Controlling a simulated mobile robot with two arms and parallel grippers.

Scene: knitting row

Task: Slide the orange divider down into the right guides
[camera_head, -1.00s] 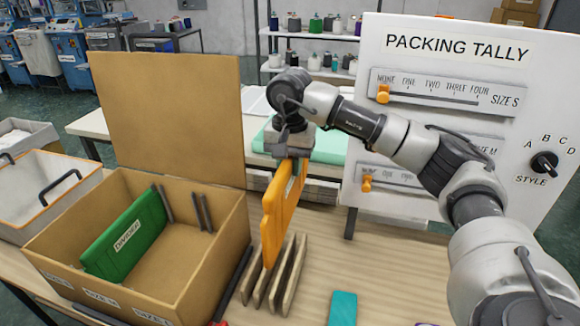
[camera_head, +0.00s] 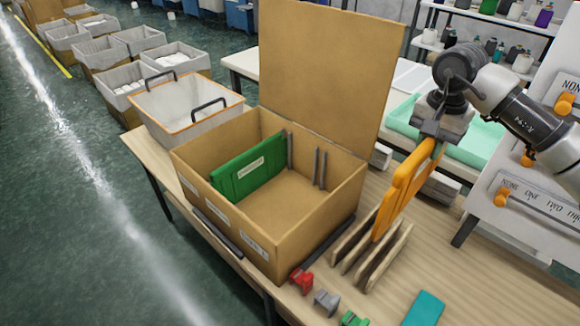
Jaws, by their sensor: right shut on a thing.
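The orange divider (camera_head: 400,190) is upright in my right gripper (camera_head: 432,143), which is shut on its top edge. Its lower end is at the wooden slotted rack (camera_head: 368,262) on the table; I cannot tell whether it is still seated in a slot. The open cardboard box (camera_head: 315,225) stands left of the rack. Inside it, a green divider (camera_head: 248,169) stands in the left part. The right guides (camera_head: 320,168), a pair of dark strips on the box's back wall, are empty. My left gripper is out of view.
The raised box lid (camera_head: 325,75) stands behind the box. A white bin (camera_head: 190,108) is on its left. Red (camera_head: 301,281), grey (camera_head: 327,302) and green clips lie in front, near a teal block (camera_head: 424,309). The tally panel (camera_head: 520,205) is at right.

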